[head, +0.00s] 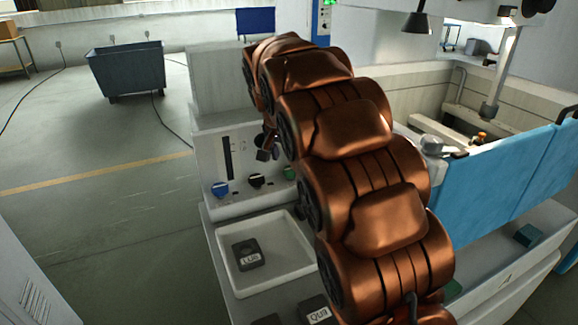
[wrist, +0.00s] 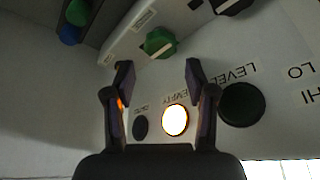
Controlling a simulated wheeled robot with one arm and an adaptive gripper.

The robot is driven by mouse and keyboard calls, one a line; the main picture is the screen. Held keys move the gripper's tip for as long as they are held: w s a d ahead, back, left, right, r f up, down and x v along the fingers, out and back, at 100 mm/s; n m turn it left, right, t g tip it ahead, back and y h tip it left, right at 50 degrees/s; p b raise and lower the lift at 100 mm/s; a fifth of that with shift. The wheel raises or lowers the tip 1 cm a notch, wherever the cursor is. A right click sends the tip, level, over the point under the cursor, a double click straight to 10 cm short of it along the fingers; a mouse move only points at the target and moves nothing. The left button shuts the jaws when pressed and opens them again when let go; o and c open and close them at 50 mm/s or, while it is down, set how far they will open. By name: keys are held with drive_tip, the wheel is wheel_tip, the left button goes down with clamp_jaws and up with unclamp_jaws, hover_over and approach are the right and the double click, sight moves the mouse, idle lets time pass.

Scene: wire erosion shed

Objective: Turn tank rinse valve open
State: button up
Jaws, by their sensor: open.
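A pale control panel (head: 238,160) carries a blue knob (head: 221,189), a black knob (head: 256,181) and a green knob (head: 290,173) in a row along its lower part. I cannot read which one is the tank rinse valve. My gripper (head: 268,154) is in front of the panel, above the black and green knobs, partly hidden by my arm. In the wrist view my gripper (wrist: 158,78) is open with nothing between its fingers. The green knob (wrist: 159,42) shows just beyond the fingertips, apart from them. A black knob (wrist: 232,5) is cut off at the top edge.
In the wrist view, a lit lamp (wrist: 175,119) marked EMPTY, a dark LEVEL disc (wrist: 241,104) and a small dark disc (wrist: 140,127) sit on the panel. A white tray (head: 228,279) with a dark labelled block (head: 248,254) lies below. A blue-sided tank (head: 500,170) stands right.

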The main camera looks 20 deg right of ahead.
sight(290, 169)
drive_tip(key=shift+p+x, duration=0.55)
drive_tip(key=shift+x, duration=2.2)
drive_tip(key=c, duration=0.9)
